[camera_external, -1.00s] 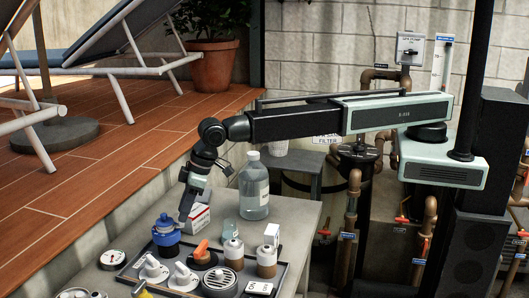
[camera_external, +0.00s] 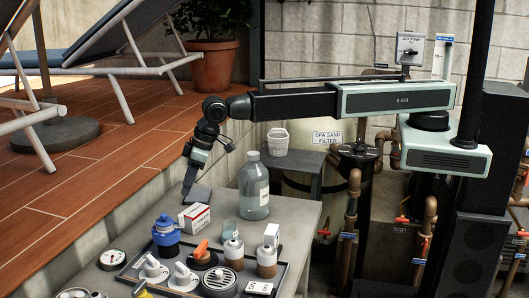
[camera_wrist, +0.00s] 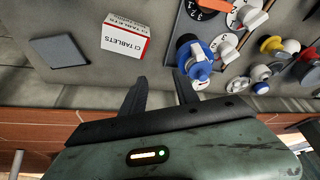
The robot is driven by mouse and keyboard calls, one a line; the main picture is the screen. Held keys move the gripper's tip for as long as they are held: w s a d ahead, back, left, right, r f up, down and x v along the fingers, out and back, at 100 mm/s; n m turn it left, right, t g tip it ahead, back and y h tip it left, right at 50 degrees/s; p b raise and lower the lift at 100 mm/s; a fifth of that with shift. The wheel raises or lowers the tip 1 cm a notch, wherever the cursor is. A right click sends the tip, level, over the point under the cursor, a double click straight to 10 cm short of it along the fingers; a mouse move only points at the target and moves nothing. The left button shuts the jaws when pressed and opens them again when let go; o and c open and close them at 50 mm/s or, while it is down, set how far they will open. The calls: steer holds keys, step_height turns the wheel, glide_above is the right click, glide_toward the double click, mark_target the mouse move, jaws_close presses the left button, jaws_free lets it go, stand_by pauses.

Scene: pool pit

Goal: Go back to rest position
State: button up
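My gripper (camera_external: 189,182) hangs from the arm above the left edge of the grey table (camera_external: 300,215). In the wrist view its two dark fingers (camera_wrist: 160,88) stand apart with nothing between them. The blue-capped fitting (camera_external: 166,232) stands upright at the back left of the black tray, apart from the gripper; it also shows in the wrist view (camera_wrist: 198,62). My arm reaches left over the table, its long link roughly level.
A white-and-red tablets box (camera_external: 196,218) and a clear bottle (camera_external: 254,190) stand on the table. The black tray (camera_external: 285,283) holds several knobs and fittings. A dark flat pad (camera_wrist: 60,50) lies beyond the box.

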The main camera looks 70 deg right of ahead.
steer(key=d+f+m+h+b, duration=0.1)
steer(key=d+f+m+b, duration=0.15)
steer(key=d, duration=1.25)
steer(key=d+f+m+h+b, duration=0.15)
steer(key=d+f, duration=0.25)
steer(key=d, duration=1.1)
steer(key=s+d+f+m+g+b, duration=0.1)
steer(key=s+d, duration=0.3)
steer(key=d, duration=0.2)
steer(key=s+d+f+g+b, duration=0.1)
steer(key=s+d+b, duration=0.15)
steer(key=d, duration=0.35)
steer(key=s+d+f+g, duration=0.1)
steer(key=s+d+g, duration=0.1)
steer(key=s, duration=1)
steer(key=shift+d+y+p, duration=0.35)
steer(key=shift+d+p, duration=0.05)
steer(key=shift+d, duration=0.05)
